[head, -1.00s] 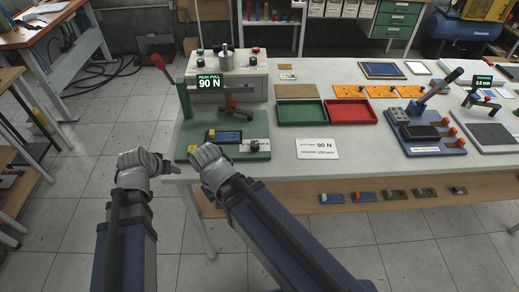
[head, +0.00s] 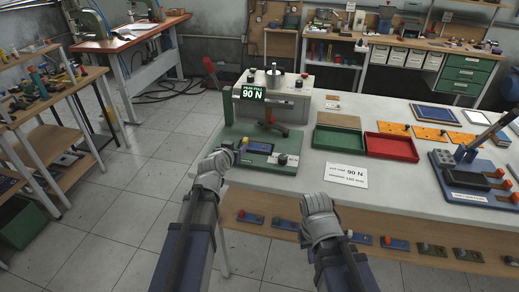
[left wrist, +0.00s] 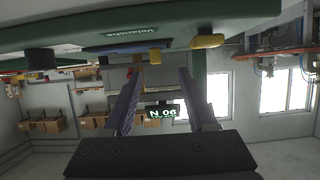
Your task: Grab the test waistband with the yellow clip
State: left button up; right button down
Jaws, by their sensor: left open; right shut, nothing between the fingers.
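A dark blue piece (head: 259,148), seemingly the test waistband, lies on the green tester base (head: 228,130) at the table's left end. A small yellow part (head: 244,141), seemingly its clip, shows at its left end. My left gripper (head: 236,147) is beside that end, its fingertips partly hidden. In the left wrist view the open, empty fingers (left wrist: 164,98) point towards the green base (left wrist: 250,18), with a yellow part (left wrist: 155,56) beyond and between them. Another yellow part (left wrist: 207,41) is to the right. My right gripper (head: 320,208) is shut and empty before the table's front edge.
A white card (head: 346,175), green tray (head: 338,143) and red tray (head: 391,148) lie to the right. Several small pieces sit on the lower shelf (head: 285,213).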

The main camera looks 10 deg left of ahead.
aim_at(244, 142)
pick_arm(q)
jog(key=shift+d+b+x, duration=0.2)
jog(key=shift+b+x, duration=0.5)
jog(key=shift+x, duration=1.2)
jog(key=shift+d+b+x, duration=0.2)
jog(key=shift+b+x, duration=0.45)
jog(key=shift+x, duration=1.2)
jog(key=shift+s, duration=0.15)
jog(key=shift+c, duration=0.5)
grip_shut()
